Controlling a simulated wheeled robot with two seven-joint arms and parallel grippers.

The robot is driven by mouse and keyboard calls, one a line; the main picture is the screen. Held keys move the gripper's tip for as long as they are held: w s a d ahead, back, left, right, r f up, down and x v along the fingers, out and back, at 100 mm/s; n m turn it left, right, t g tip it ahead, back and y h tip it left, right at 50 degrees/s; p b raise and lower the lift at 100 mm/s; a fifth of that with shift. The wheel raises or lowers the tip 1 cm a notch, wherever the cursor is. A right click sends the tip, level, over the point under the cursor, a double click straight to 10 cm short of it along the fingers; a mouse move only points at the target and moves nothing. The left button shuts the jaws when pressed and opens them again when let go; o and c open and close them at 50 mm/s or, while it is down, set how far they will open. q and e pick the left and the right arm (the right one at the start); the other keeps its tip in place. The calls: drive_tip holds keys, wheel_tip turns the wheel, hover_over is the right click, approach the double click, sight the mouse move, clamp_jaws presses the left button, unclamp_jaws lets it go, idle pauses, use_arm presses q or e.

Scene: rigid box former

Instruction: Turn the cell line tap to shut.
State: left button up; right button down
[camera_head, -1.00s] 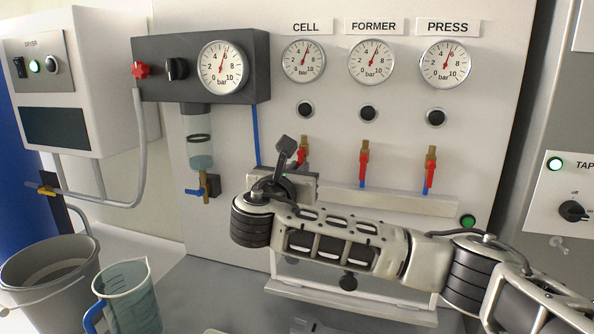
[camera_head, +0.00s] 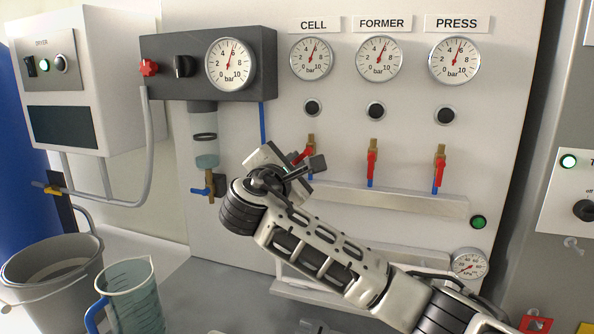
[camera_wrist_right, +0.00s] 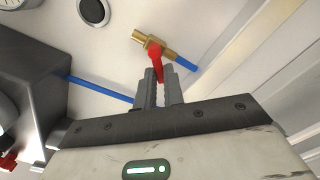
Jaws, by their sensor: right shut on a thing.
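The cell line tap sits under the CELL gauge, with a brass body (camera_head: 311,141) and a red lever (camera_head: 303,156). The lever slants down to the left of the brass body. In the right wrist view the red lever (camera_wrist_right: 158,64) reaches from the brass body (camera_wrist_right: 150,44) down between the dark fingers. My right gripper (camera_wrist_right: 160,84) is shut on the lever's free end. In the head view my right gripper (camera_head: 275,160) is tilted, and its own body hides the fingertips. My left gripper is out of view.
The FORMER tap (camera_head: 372,158) and PRESS tap (camera_head: 439,165) stand to the right, their red levers hanging down. A pale ledge (camera_head: 390,203) runs below the taps. A filter bowl (camera_head: 205,148) hangs on the left. A bucket (camera_head: 50,275) and jug (camera_head: 132,295) stand lower left.

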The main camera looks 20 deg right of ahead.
drive_tip(key=m, duration=0.1)
drive_tip(key=m+b, duration=0.1)
drive_tip(key=m, duration=0.3)
drive_tip(key=shift+w+a+r+b, duration=0.15)
drive_tip(key=shift+a+r+b, duration=0.15)
drive_tip(key=shift+r+b, duration=0.1)
drive_tip(key=shift+r+m, duration=0.25)
drive_tip(key=shift+m, duration=0.95)
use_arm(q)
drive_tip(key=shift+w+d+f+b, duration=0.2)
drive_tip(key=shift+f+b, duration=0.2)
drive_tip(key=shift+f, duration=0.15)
use_arm(e)
drive_tip(key=shift+r+m, duration=0.15)
drive_tip(key=shift+m, duration=0.35)
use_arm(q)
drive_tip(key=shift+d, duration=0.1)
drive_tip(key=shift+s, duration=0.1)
use_arm(e)
drive_tip(key=c, duration=1.5)
unclamp_jaws()
drive_tip(key=shift+r, duration=0.1)
drive_tip(key=shift+a, duration=0.1)
